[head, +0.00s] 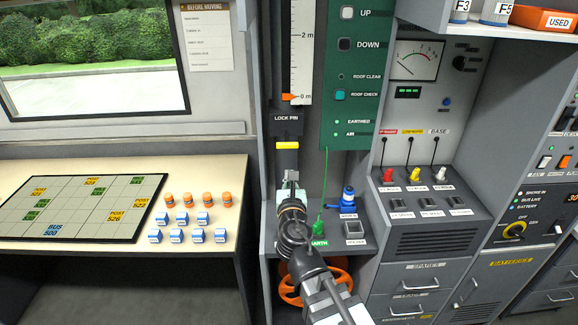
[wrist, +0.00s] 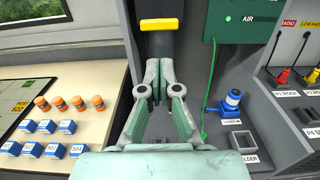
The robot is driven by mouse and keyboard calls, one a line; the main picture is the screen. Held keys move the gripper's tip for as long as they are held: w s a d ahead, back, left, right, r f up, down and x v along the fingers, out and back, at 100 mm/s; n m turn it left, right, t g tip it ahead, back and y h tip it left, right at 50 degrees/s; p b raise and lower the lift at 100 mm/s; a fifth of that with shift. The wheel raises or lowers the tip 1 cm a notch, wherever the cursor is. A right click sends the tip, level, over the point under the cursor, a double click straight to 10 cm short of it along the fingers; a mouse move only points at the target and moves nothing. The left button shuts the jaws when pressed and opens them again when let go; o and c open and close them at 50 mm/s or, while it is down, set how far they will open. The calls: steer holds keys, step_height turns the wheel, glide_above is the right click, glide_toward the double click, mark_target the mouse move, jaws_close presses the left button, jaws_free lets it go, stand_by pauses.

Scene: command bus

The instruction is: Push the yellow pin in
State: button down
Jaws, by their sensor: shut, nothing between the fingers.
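The yellow pin (head: 287,145) is a short yellow bar on the dark mast column under the LOCK PIN label (head: 287,118). In the wrist view the yellow pin (wrist: 161,25) shows as a horizontal bar with rounded ends, on a dark cylinder, ahead of the fingertips. My gripper (head: 290,177) is just below the pin in the head view. In the wrist view my gripper (wrist: 160,82) has its fingertips together with nothing between them. A gap shows between the fingertips and the pin in the picture; the exact distance in depth is unclear.
A green cable (head: 325,190) hangs right of my gripper, near a blue device (head: 348,198) and a holder (head: 355,228). A red-orange handwheel (head: 335,275) is below. The desk (head: 222,250) at left carries a map board (head: 80,205) and several orange and blue pieces.

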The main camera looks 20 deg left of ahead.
mark_target(288, 147)
steer(key=p+x, duration=0.2)
steer(key=x, duration=1.1)
steer(key=shift+w, duration=0.2)
steer(key=shift+w, duration=0.1)
steer(key=x, duration=0.4)
steer(key=shift+w+a, duration=0.2)
steer(key=shift+w, duration=0.05)
steer(key=shift+r, duration=0.1)
steer(key=shift+s+d, duration=0.1)
steer(key=shift+s, duration=0.05)
steer(key=b+v, duration=0.1)
steer(key=v, duration=1.3)
steer(key=shift+s, duration=0.1)
